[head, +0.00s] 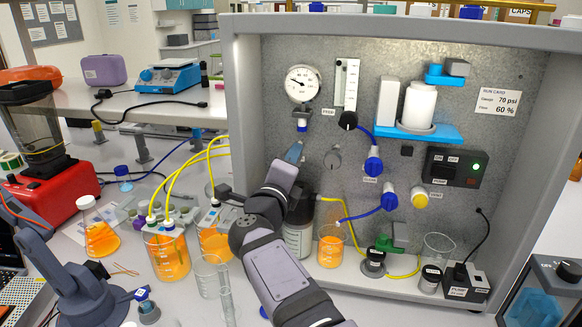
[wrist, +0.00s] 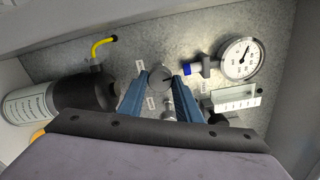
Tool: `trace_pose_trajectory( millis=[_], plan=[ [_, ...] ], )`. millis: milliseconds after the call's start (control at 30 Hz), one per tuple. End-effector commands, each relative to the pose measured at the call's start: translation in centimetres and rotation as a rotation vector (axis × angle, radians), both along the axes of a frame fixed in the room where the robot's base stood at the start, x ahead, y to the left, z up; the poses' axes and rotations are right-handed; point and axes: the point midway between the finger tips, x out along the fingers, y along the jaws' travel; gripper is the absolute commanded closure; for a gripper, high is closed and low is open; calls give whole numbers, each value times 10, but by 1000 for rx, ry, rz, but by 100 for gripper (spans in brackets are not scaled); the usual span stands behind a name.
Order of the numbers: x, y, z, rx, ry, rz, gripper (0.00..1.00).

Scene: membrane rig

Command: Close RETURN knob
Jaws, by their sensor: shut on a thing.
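My gripper (head: 294,153) is at the left part of the panel, below the pressure gauge. In the wrist view its blue fingers (wrist: 160,92) are on either side of a round grey knob (wrist: 160,76) and shut on it. That knob is hidden behind the fingers in the head view. A small label beside it is too small to read, so I cannot confirm it says RETURN. Another grey knob (head: 333,160) is just right of my gripper in the head view; it is partly hidden between the fingers in the wrist view (wrist: 168,115).
The pressure gauge (head: 302,84) and flow meter (head: 345,84) are above. Blue knobs (head: 373,165) and a yellow knob (head: 420,197) are to the right. A dark-capped bottle (head: 298,238) and a beaker with orange liquid (head: 331,246) stand below. Beakers (head: 168,256) crowd the left.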

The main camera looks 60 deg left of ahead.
Motion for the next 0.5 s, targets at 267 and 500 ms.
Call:
trace_pose_trajectory(
  millis=[267,500],
  plan=[
    [0,0,-1,80,80,-1,92],
    [0,0,-1,99,101,-1,91]
  ],
)
